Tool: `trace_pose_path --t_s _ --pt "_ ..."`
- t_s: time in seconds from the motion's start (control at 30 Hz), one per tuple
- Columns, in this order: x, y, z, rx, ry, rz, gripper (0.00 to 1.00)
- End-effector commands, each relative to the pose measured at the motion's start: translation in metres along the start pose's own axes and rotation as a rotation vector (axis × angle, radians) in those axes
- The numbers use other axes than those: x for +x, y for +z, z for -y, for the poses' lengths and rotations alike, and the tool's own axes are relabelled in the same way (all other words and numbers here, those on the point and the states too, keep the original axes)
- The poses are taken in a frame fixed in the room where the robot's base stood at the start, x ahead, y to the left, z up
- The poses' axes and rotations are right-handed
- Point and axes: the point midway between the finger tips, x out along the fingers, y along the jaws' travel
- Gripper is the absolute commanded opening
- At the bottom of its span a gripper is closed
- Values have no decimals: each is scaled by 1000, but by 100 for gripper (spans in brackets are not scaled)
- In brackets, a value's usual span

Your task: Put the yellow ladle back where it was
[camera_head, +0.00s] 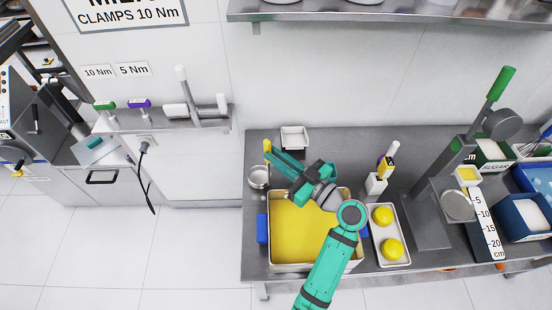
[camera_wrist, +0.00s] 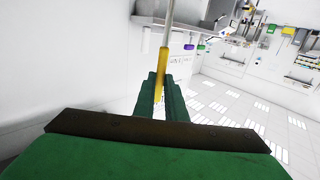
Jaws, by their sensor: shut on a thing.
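My gripper (camera_head: 274,156) is over the back left corner of the yellow-filled tray on the bench, pointing left. It is shut on the yellow ladle (camera_head: 267,146), whose yellow handle shows as a small piece at the fingertips. In the wrist view the ladle's yellow handle (camera_wrist: 163,62) lies between my two green fingers (camera_wrist: 163,95), and a thin grey shaft runs up from it out of the picture. The ladle's bowl end cannot be made out for sure.
The tray (camera_head: 290,267) holds a flat yellow mass. A small round metal bowl (camera_head: 258,177) and a white dish (camera_head: 294,138) stand near my gripper. A tray with two yellow balls (camera_head: 393,249) and a grey stand (camera_head: 430,225) are to the right. A wall shelf (camera_head: 390,13) hangs above.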

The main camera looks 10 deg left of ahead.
Motion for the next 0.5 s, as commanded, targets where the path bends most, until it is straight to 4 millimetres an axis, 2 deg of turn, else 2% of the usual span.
trace_pose_path --t_s 0.1,0.5 --pt "0 9 0 0 -1 -1 0" --pt "0 13 0 0 -1 -1 0"
